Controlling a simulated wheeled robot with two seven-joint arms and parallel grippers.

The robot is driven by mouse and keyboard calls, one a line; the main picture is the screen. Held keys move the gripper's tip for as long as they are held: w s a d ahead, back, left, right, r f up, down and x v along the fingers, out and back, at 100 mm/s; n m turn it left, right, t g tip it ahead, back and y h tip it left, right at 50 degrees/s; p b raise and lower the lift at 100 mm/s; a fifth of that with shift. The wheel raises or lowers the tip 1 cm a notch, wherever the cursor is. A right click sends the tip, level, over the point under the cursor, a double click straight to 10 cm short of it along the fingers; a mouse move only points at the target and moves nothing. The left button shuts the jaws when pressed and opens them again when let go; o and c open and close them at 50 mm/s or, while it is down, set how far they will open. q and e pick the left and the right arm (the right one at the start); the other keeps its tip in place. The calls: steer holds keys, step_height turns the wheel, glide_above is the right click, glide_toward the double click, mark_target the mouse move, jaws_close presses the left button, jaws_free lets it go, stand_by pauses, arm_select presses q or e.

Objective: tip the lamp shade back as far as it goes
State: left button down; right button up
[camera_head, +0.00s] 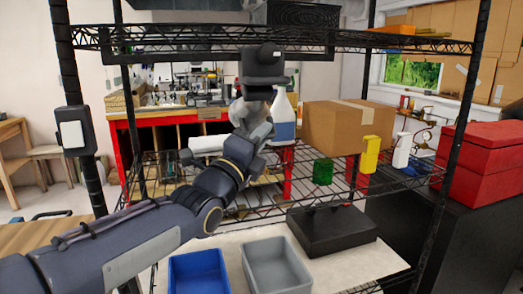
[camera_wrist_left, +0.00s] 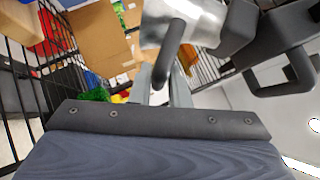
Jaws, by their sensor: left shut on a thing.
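I cannot tell for sure which part is the shade. My left gripper (camera_head: 255,138) reaches up to the silver-grey part from below left. In the left wrist view, my left gripper (camera_wrist_left: 163,90) is shut on a black bar handle (camera_wrist_left: 168,50) in front of the silver surface (camera_wrist_left: 200,18). The dark block with a looped bar (camera_wrist_left: 285,75) fills the right side there. My right gripper is not in view.
A cardboard box (camera_head: 335,128), a green cup (camera_head: 322,171) and a yellow bottle (camera_head: 370,153) stand right of the fixture. A white spray bottle (camera_head: 284,118) stands close behind it. Below are a blue bin (camera_head: 198,272) and a grey bin (camera_head: 275,268). A black rack post (camera_head: 78,110) rises at left.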

arm_select(q)
steer(key=shift+w+a+f, duration=0.2)
steer(key=shift+w+a, duration=0.05)
steer(key=shift+w, duration=0.1)
steer(key=c, duration=1.8)
jaws_free()
steer(key=o, duration=0.3)
steer(key=shift+w, duration=0.15)
steer(key=shift+o, duration=0.2)
steer(key=shift+d, duration=0.1)
steer(key=shift+s, duration=0.2)
steer(key=b+v, duration=0.2)
steer(key=v, duration=0.5)
steer(key=shift+s, duration=0.25)
steer(key=shift+f, duration=0.1)
